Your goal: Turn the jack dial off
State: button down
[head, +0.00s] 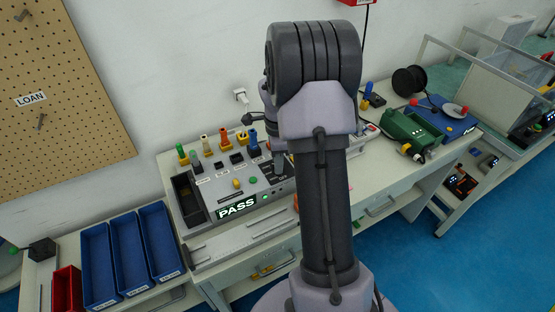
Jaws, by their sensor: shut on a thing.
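The test unit (226,197) sits on the bench, with a lit PASS display (236,207) on its front. My gripper (279,164) is low over the right part of this panel, partly hidden behind my arm. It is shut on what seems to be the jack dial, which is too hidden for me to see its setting.
Several coloured upright plugs (206,145) stand in a row behind the panel. Blue bins (128,249) and a red bin (67,290) are at the left. A green case (412,128) and a black spool (408,80) are at the right.

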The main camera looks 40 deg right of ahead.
jog(key=n+p, duration=0.1)
jog(key=n, duration=0.3)
jog(key=shift+r+n+p, duration=0.1)
jog(key=shift+n+p, duration=0.2)
jog(key=n+p, duration=0.1)
jog(key=n, duration=0.2)
jog(key=shift+n, duration=0.3)
jog(key=n+p, duration=0.3)
jog(key=n, duration=0.4)
jog(key=n+p, duration=0.1)
jog(key=n, duration=0.3)
jog(key=shift+n+p, duration=0.3)
jog(key=shift+n, duration=0.1)
jog(key=n+p, duration=0.1)
jog(key=n, duration=0.3)
jog(key=shift+n, duration=0.3)
jog(key=c, duration=1.1)
grip_release()
jog(key=shift+o, duration=0.2)
